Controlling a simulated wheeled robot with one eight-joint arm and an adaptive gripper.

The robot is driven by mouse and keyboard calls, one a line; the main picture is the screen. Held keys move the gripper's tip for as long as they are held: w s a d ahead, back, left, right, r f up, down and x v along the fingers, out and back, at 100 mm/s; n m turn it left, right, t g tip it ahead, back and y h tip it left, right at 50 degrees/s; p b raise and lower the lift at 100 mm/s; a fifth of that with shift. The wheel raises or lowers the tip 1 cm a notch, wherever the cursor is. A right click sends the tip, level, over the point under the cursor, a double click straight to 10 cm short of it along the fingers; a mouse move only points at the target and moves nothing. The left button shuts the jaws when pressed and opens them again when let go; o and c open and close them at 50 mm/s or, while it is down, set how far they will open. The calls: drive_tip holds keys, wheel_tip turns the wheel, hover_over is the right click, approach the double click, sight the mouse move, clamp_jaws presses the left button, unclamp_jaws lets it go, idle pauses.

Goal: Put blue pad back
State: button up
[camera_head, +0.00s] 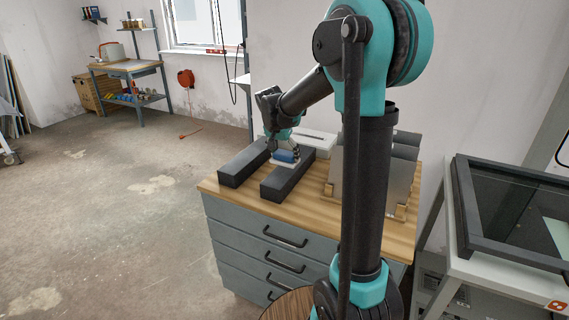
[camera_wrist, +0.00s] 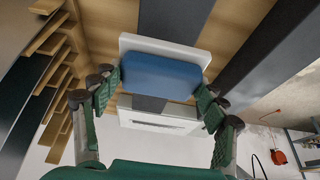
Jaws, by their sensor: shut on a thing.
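The blue pad (camera_wrist: 160,68) is a rounded blue block with a white plate (camera_wrist: 130,40) against it. In the wrist view it lies between the fingers of my gripper (camera_wrist: 156,88), which is shut on it. In the head view the blue pad (camera_head: 286,156) is under my gripper (camera_head: 285,150), low over the wooden worktop (camera_head: 390,238) and between two dark bars. The white plate (camera_head: 283,164) shows at its lower edge. I cannot tell whether the plate touches the worktop.
Dark bars flank the pad on the left (camera_head: 243,164) and right (camera_head: 288,178). A white box (camera_wrist: 160,117) stands behind. Grey plates in a wooden rack (camera_head: 400,212) stand to the right. A drawer cabinet (camera_head: 270,238) carries the worktop. A dark-framed machine (camera_head: 490,250) is at far right.

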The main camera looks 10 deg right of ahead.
sight(285, 162)
drive_tip(key=shift+f, duration=1.9)
drive_tip(key=o, duration=1.2)
drive_tip(key=shift+f, duration=0.1)
drive_tip(key=v, duration=1.2)
drive_tip(key=s+d+f+n+y, duration=0.1)
drive_tip(key=s+d+f+n, duration=0.2)
drive_tip(key=s+f, duration=0.6)
drive_tip(key=s+d+f+n+y, duration=0.1)
drive_tip(key=s+d+f+n, duration=0.3)
drive_tip(key=s+f, duration=0.5)
drive_tip(key=s, duration=0.8)
drive_tip(key=shift+s+f+t+y, duration=0.25)
drive_tip(key=shift+f+t+y, duration=0.05)
drive_tip(key=shift+f, duration=0.05)
